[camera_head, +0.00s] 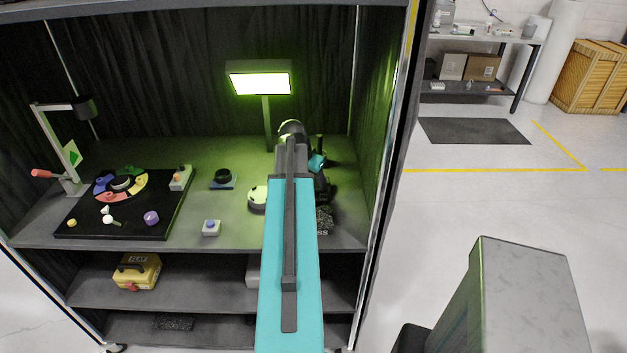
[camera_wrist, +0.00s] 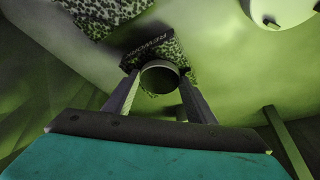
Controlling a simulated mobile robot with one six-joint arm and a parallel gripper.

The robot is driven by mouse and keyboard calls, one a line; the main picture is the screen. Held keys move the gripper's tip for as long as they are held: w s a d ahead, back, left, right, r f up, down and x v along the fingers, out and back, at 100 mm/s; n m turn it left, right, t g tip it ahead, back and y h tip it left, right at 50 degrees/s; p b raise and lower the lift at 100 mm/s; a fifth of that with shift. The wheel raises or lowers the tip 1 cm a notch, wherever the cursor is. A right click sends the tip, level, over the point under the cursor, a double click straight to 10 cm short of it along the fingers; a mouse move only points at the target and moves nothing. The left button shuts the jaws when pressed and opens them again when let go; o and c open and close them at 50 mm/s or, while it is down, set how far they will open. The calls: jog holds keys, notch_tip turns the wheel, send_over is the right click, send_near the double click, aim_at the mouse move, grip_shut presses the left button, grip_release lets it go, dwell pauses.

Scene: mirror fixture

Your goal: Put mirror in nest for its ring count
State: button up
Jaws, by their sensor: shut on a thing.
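My gripper (camera_wrist: 159,84) is shut on a small round, dark-rimmed piece, which I take to be the mirror (camera_wrist: 160,73). In the wrist view it sits between the two fingertips, its face greenish grey. In the head view my gripper is at the end of the teal arm, below the lit lamp, and a round shape (camera_head: 291,127) shows at its tip. Behind the mirror in the wrist view is a dark speckled nest (camera_wrist: 135,50) with lettering that I cannot read for sure. Another speckled nest (camera_head: 325,219), lettered "SS" where visible, is partly hidden by my arm. Rings on the mirror cannot be made out.
A lit green-white lamp (camera_head: 260,83) stands at the back of the shelf (camera_head: 215,150). A black board (camera_head: 75,217) with a coloured ring is at left.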

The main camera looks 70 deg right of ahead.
jog(key=o, duration=1.2)
jog(key=shift+a+f, duration=0.2)
jog(key=shift+f, duration=0.35)
jog(key=shift+s, duration=0.15)
jog(key=shift+d+r+p, duration=0.2)
jog(key=shift+r+p, duration=0.4)
jog(key=shift+r, duration=1.15)
jog(key=o, duration=0.4)
jog(key=shift+r+p, duration=0.15)
jog(key=shift+p, duration=0.2)
